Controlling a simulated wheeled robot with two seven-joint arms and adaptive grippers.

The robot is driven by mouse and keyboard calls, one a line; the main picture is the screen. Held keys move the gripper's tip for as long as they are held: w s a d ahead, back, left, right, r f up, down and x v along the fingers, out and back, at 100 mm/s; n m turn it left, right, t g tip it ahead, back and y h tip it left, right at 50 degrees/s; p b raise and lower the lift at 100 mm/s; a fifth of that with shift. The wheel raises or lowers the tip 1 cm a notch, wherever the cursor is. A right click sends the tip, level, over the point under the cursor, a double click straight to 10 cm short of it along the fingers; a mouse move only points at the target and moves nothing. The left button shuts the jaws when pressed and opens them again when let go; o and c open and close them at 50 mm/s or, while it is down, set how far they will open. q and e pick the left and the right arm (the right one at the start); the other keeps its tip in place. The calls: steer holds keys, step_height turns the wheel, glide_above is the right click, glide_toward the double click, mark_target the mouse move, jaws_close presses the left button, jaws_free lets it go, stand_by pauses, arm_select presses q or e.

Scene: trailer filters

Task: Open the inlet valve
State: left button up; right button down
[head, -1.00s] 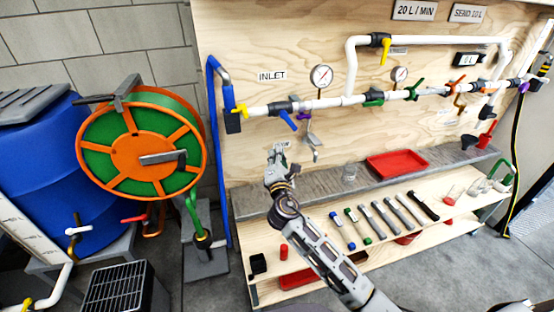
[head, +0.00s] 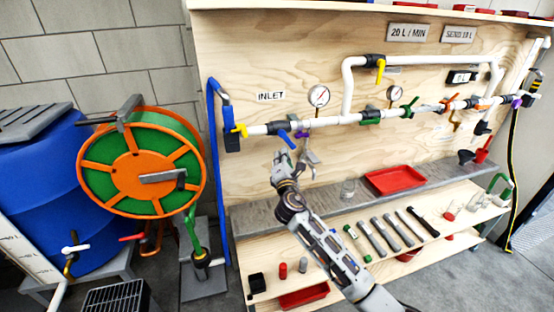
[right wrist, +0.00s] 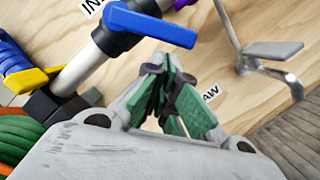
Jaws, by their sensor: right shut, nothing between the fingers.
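The INLET label (head: 271,96) is on the plywood board above the left part of the white pipe. Below it, a valve with a blue lever (head: 287,138) sits on the pipe; the lever slants down to the right. The blue lever also shows close up in the right wrist view (right wrist: 150,25). A yellow lever (head: 240,130) is at the pipe's left end, by the blue hose. My right gripper (head: 281,157) is shut and empty, just below the blue lever. In the right wrist view its green-padded fingertips (right wrist: 157,66) are together under the lever, apparently apart from it. My left gripper is out of view.
A gauge (head: 318,96) stands above the pipe. A grey-handled tap (head: 309,158) hangs right of the gripper. Below are a grey ledge with a red tray (head: 394,181) and a shelf of tools. A hose reel (head: 140,170) and blue barrel (head: 40,190) stand left.

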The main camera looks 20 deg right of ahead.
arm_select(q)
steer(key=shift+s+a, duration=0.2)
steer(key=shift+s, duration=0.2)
arm_select(e)
steer(key=shift+d+r, duration=0.15)
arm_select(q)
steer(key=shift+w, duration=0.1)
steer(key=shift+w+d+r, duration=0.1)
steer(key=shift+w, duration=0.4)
arm_select(e)
steer(key=shift+d, duration=0.1)
steer(key=shift+n, duration=0.3)
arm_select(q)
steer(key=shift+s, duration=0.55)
arm_select(e)
steer(key=shift+d, duration=0.2)
